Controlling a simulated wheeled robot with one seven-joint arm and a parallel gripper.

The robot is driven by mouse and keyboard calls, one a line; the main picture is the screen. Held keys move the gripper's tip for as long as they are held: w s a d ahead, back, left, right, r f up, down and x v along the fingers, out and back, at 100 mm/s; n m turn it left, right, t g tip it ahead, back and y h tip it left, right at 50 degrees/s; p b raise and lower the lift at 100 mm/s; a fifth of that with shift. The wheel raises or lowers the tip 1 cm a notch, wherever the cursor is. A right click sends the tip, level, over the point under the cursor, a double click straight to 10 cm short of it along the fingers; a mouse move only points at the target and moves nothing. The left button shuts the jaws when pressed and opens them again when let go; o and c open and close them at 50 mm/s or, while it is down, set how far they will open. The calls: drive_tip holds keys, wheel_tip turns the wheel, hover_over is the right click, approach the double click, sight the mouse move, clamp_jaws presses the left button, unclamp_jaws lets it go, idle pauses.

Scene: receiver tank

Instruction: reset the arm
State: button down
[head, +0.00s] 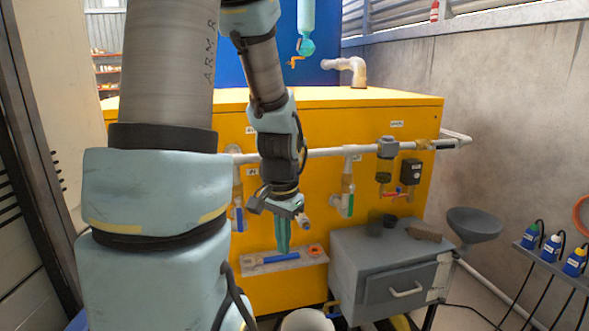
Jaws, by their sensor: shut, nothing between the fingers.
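My gripper (283,247) hangs at the end of my arm, near the middle of the view, with its teal fingers pointing down. The fingers are together and nothing shows between them. They stand in front of the yellow cabinet (345,115) and appear just above a small grey shelf (262,268). I cannot tell how far the tips are from the shelf. My arm is bent, with its upper links filling the left of the view and hiding part of the cabinet.
A white pipe (330,152) with several valves crosses the cabinet front. The shelf holds a blue tool (281,257) and an orange ring (315,249). A grey drawer unit (385,265) stands right. Bottles (552,248) stand on a rack at far right.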

drive_tip(key=s+a+r+n+t, duration=0.1)
drive_tip(key=s+a+r+n, duration=0.1)
drive_tip(key=s+a+n, duration=0.3)
wheel_tip(320, 180, up, 14)
drive_tip(key=w+n+p, duration=0.1)
drive_tip(key=w+p, duration=0.1)
drive_tip(key=p, duration=1.1)
drive_tip(key=shift+d+f, duration=0.2)
drive_tip(key=shift+d, duration=0.15)
